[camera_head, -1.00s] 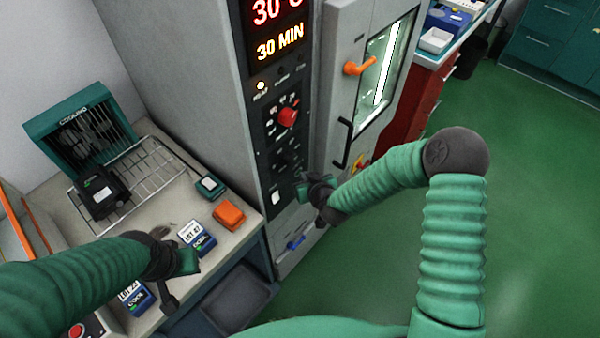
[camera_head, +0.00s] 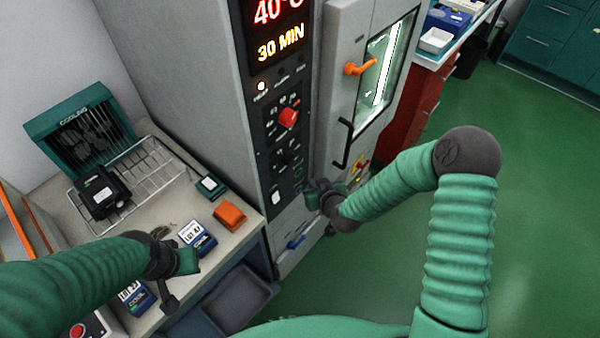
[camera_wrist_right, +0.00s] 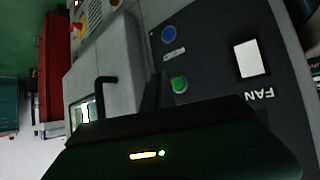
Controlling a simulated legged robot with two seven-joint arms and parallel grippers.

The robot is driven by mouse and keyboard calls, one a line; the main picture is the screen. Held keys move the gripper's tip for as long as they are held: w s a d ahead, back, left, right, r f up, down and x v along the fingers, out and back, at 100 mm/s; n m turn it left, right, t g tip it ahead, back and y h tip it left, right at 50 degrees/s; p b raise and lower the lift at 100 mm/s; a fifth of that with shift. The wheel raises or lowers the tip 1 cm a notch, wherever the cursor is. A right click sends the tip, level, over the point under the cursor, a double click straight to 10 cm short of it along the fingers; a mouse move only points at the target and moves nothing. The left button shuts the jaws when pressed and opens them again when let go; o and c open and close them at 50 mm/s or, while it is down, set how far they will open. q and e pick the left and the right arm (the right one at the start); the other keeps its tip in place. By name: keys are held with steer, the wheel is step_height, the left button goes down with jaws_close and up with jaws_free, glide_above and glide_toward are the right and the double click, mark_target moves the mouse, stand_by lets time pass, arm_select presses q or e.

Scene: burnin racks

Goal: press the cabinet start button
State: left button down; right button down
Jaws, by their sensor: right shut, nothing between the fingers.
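The tall grey cabinet (camera_head: 170,60) has a dark control panel (camera_head: 262,150) with a display reading 40 °C and 30 MIN. In the right wrist view a green round button (camera_wrist_right: 179,85) and a blue round button (camera_wrist_right: 168,34) sit beside a white switch (camera_wrist_right: 247,60) labelled FAN. The labels by the buttons are too small to read. My right gripper (camera_head: 318,188) is shut and empty, just right of the lower panel; its dark finger (camera_wrist_right: 154,95) appears close beside the green button. My left gripper (camera_head: 188,262) is above the bench; its jaws are unclear.
A red knob (camera_head: 288,117) is on the panel. The cabinet door has an orange handle (camera_head: 358,68) and black handle (camera_head: 343,145). The bench holds a cooling unit (camera_head: 80,125), wire rack (camera_head: 150,172), orange block (camera_head: 230,215) and labelled blue boxes. Green floor is open at right.

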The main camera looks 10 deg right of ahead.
steer(key=s+d, duration=0.2)
steer(key=shift+s, duration=0.3)
stand_by(0.6)
steer(key=s+d+r+g+p, duration=0.1)
steer(key=s+r+g, duration=0.3)
steer(key=s, duration=0.6)
steer(key=s+d+r+m+g+h+p, duration=0.1)
steer(key=s+r+g, duration=0.3)
steer(key=s+r, duration=0.4)
steer(key=shift+s+d+m+p, duration=0.3)
steer(key=shift+s+p, duration=0.05)
steer(key=shift+s, duration=0.75)
steer(key=shift+s+a+r, duration=0.1)
steer(key=shift+r, duration=0.05)
